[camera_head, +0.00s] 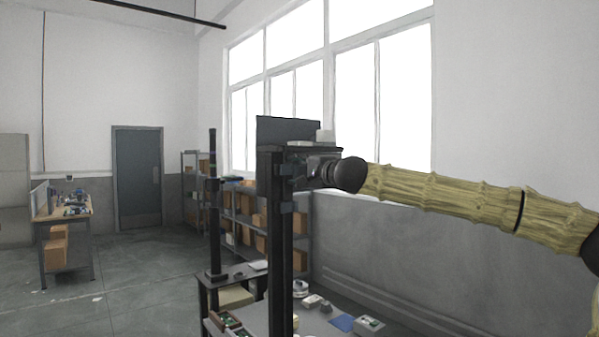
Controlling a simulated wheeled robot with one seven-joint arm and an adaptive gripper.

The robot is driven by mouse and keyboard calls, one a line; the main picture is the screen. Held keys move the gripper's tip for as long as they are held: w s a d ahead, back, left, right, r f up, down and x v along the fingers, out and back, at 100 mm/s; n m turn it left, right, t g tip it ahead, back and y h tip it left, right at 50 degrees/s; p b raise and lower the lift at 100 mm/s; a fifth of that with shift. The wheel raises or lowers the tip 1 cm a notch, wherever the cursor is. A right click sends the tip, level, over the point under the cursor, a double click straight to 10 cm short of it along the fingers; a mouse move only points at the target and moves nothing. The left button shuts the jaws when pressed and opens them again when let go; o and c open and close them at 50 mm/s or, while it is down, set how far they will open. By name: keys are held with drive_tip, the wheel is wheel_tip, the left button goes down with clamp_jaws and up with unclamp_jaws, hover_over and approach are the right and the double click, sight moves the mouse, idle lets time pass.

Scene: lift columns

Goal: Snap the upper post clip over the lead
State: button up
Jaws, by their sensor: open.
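My arm reaches in from the right, and my gripper (308,174) is at the column's upper part, just under the top plate. The gripper is small and dark against the dark column; its jaws are open. I cannot tell whether it touches the column. I cannot make out the upper post clip or the lead.
A second, thinner column (213,205) stands to the left on a low bench. A grey worktop (315,322) with small items lies below my arm. Shelves with boxes (246,206) stand behind. A workbench (66,213) is far left; the floor between is open.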

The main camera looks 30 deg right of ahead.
drive_tip(key=s, duration=1.2)
idle(0.4)
idle(0.7)
